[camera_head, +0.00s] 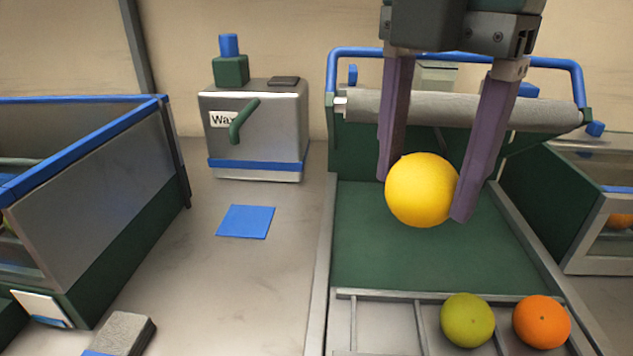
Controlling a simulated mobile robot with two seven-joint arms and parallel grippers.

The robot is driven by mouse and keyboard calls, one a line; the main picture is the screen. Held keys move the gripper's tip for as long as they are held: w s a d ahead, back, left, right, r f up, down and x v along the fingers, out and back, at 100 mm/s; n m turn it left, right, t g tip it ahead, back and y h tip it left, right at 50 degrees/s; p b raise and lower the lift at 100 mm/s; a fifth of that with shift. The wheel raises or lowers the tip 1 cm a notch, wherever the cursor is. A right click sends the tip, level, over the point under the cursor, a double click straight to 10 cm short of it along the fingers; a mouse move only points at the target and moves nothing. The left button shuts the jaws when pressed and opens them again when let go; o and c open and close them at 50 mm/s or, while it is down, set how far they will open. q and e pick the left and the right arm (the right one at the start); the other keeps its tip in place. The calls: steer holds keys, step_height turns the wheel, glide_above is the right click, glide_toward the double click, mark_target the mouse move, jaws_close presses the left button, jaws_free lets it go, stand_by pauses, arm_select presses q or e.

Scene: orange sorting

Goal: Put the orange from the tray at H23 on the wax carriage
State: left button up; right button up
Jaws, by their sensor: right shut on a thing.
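My right gripper (420,195) comes down from the top and is shut on a yellow round fruit (422,190). It holds the fruit between its two purple fingers, over a green belt-like surface (370,250). The grey machine labelled "Wax" (255,135), with a green lever and a blue band, stands to the left at the back. A flat blue square (246,221) lies on the counter in front of it. I cannot tell which part is the wax carriage. No H23 label can be read. My left gripper is not in view.
A yellow-green fruit (467,320) and an orange fruit (542,322) sit in the rail rack at the front right. A roller with a blue frame (455,53) stands behind the belt. A blue-rimmed bin (100,210) is at left, a grey block (120,333) at front left.

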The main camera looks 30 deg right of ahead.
step_height(320, 180, down, 11)
steer(key=b, duration=0.3)
steer(key=shift+w+a, duration=0.1)
step_height(320, 180, down, 5)
steer(key=shift+r+b, duration=0.1)
steer(key=shift+b, duration=0.45)
steer(key=o, duration=1.5)
steer(key=shift+f, duration=0.2)
steer(key=shift+o, duration=0.2)
steer(key=shift+r, duration=0.1)
